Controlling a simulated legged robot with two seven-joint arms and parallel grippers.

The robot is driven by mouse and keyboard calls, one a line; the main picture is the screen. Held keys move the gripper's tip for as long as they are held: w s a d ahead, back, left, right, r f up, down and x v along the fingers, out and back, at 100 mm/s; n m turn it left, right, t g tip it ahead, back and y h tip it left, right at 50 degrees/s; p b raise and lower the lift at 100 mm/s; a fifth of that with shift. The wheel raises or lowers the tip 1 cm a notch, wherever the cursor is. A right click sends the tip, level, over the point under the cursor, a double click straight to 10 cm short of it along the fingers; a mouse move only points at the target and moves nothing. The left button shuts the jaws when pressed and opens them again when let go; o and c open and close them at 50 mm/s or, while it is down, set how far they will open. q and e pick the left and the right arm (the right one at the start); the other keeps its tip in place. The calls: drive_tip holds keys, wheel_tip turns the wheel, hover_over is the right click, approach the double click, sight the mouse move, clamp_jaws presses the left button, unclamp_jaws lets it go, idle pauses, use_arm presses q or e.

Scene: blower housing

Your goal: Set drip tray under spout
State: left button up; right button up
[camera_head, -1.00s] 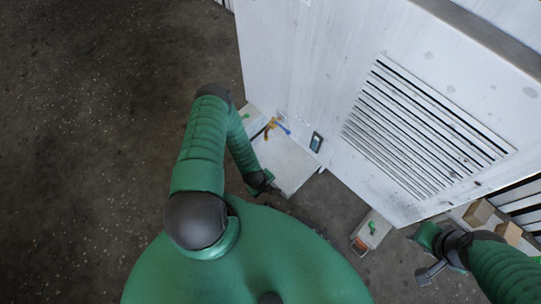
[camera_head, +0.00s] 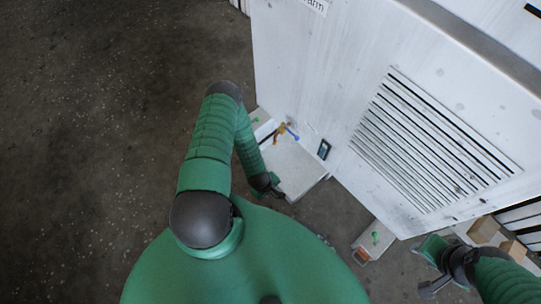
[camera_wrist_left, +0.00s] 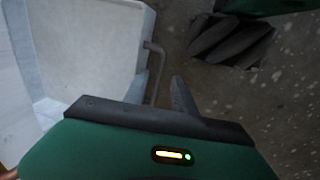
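A pale, box-like tray (camera_head: 299,169) sits low against the white housing in the head view; I cannot be sure it is the drip tray. An orange and blue fitting (camera_head: 282,133), possibly the spout, shows at its far edge. My left gripper (camera_head: 268,187) is at the tray's near left side. In the left wrist view, a pale box wall (camera_wrist_left: 95,45) with a bent metal handle (camera_wrist_left: 156,62) is close to the left gripper (camera_wrist_left: 165,100). One dark finger is just right of the handle; grip is unclear. My right gripper (camera_head: 434,262) is at the lower right, its opening unclear.
The large white blower housing (camera_head: 330,75) with a louvred vent (camera_head: 425,140) fills the upper right. A small pale box with a green item (camera_head: 373,241) lies on the floor. Brown boxes (camera_head: 484,230) stand at the right. The dark floor (camera_head: 90,150) is clear at left.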

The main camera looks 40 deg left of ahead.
use_arm(q)
wheel_tip(320, 180, up, 14)
drive_tip(key=s+p, duration=0.2)
drive_tip(key=p, duration=0.4)
drive_tip(key=shift+s+a, duration=0.15)
drive_tip(key=shift+s, duration=0.25)
drive_tip(key=shift+r, duration=0.1)
